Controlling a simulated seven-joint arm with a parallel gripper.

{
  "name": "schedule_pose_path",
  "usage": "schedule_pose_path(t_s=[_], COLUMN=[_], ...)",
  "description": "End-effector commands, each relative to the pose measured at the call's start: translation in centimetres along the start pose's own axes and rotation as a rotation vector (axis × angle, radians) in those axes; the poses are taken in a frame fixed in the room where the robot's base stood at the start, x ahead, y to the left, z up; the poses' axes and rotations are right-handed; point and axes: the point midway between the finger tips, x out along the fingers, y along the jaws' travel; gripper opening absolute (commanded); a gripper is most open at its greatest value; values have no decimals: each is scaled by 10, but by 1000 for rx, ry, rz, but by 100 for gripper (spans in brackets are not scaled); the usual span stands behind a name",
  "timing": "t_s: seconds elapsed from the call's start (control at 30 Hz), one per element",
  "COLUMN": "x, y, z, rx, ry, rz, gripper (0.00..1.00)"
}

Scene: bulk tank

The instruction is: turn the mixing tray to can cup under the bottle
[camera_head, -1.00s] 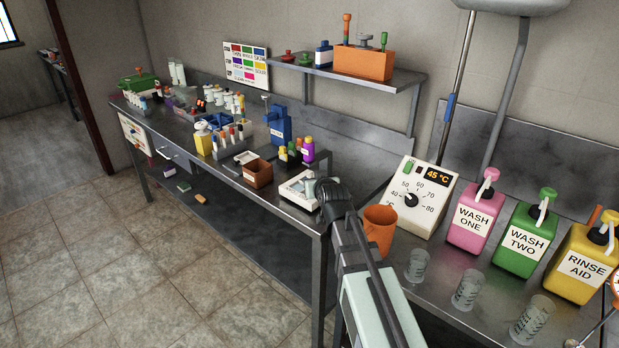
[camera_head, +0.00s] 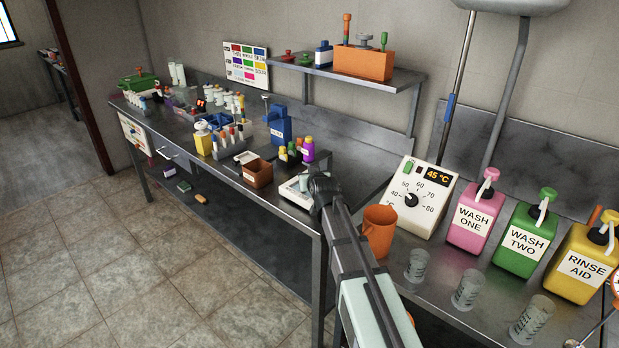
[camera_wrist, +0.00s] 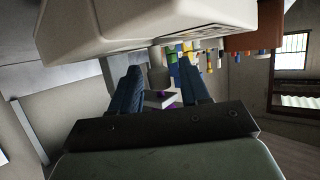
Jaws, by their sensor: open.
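A white device with a flat top (camera_head: 291,195) sits at the right end of the far bench, with a small grey-green cup (camera_head: 303,183) on it. I cannot tell whether it is the mixing tray. My gripper (camera_head: 321,190) is at its right side, fingertips hidden in the head view. In the wrist view, which looks upside down, my gripper (camera_wrist: 162,72) is open, with a grey cylinder (camera_wrist: 158,76) seen between the fingers; contact is unclear. A large white body (camera_wrist: 120,25) fills the top. A purple bottle (camera_head: 308,149) stands behind the device; which bottle is meant is unclear.
A brown box (camera_head: 257,174) stands left of the device, with several small bottles behind. An orange cup (camera_head: 379,232), the temperature box (camera_head: 422,200), clear beakers (camera_head: 418,266) and a pink wash bottle (camera_head: 474,215) stand right of my arm. Open floor lies at left.

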Motion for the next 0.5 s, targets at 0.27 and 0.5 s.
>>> schedule_pose_path(t_s=[0.27, 0.5], x=[0, 0], y=[0, 0], z=[0, 0], rx=[0, 0], ry=[0, 0], rz=[0, 0], gripper=[22, 0])
